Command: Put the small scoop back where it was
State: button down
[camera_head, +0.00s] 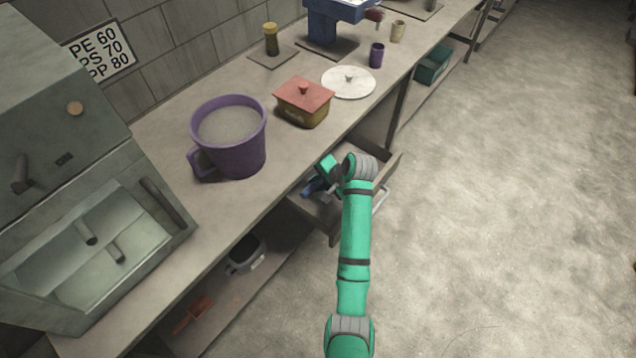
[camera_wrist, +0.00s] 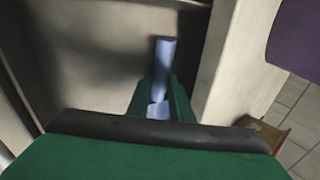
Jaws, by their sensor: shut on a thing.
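The small scoop shows as a blue piece (camera_head: 314,188) at the open drawer in the head view, partly hidden by my arm. In the wrist view its pale blue handle (camera_wrist: 164,62) stands out between the green fingers. My gripper (camera_wrist: 160,98) is shut on the scoop. The gripper is over or inside the open drawer (camera_head: 385,168) under the counter. The wrist view shows a grey drawer floor and a pale wall to the right. I cannot tell whether the scoop touches the drawer floor.
On the counter stand a large purple mug (camera_head: 236,150) of pale material, a red-lidded box (camera_head: 304,103), a white round lid (camera_head: 348,82) and a small purple cup (camera_head: 376,55). An orange scoop (camera_head: 194,314) and a grey container (camera_head: 246,255) are on the lower shelf. The floor at right is clear.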

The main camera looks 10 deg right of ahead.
jog(key=c, duration=1.6)
grip_release()
jog(key=shift+w+f, duration=0.1)
jog(key=shift+d, duration=0.1)
jog(key=shift+a, duration=0.2)
jog(key=v, duration=1.2)
jog(key=shift+d, duration=0.1)
